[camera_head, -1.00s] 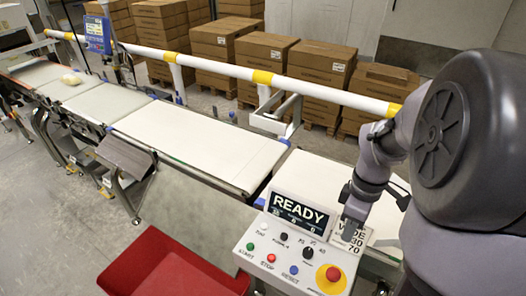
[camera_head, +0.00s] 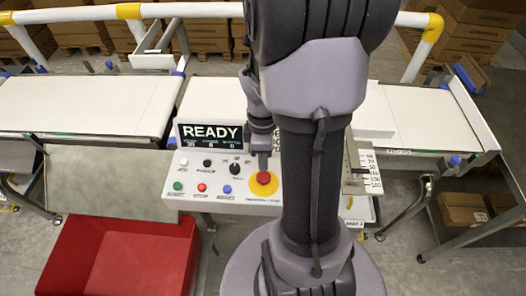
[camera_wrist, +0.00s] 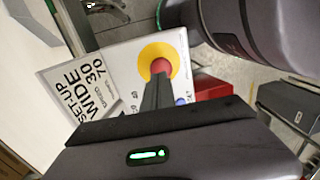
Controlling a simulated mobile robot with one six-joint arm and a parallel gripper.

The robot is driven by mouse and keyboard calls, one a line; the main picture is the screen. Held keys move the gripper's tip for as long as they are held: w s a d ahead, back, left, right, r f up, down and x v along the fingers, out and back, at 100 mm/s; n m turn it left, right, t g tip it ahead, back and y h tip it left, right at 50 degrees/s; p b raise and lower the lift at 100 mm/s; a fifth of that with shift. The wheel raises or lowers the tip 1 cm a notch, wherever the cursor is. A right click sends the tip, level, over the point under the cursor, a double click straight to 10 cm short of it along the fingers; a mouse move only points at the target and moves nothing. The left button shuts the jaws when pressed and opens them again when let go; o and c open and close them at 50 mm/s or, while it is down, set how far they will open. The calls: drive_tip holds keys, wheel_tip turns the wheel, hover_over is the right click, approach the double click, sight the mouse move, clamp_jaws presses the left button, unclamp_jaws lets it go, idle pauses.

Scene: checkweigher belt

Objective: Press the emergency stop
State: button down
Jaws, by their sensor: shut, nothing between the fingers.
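The emergency stop (camera_head: 264,180) is a red button on a yellow round base at the right end of the white control panel (camera_head: 215,204). In the wrist view the red button (camera_wrist: 161,65) shows just beyond the dark fingers, with the yellow ring around it. My gripper (camera_head: 263,163) is shut and empty, pointing down at the button. In the wrist view its fingertips (camera_wrist: 160,80) overlap the near edge of the red cap. I cannot tell whether they touch it. The panel display (camera_head: 211,135) reads READY.
Green, red and blue buttons, a black knob and a switch sit on the panel left of the stop. A red bin (camera_head: 120,258) stands at lower left. Conveyor belts (camera_head: 85,105) run behind, with a white and yellow rail (camera_head: 75,14).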

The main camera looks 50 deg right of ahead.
sight(264, 179)
drive_tip(key=shift+s+a+f+b, duration=0.15)
drive_tip(key=shift+f+b, duration=0.3)
drive_tip(key=shift+f, duration=1)
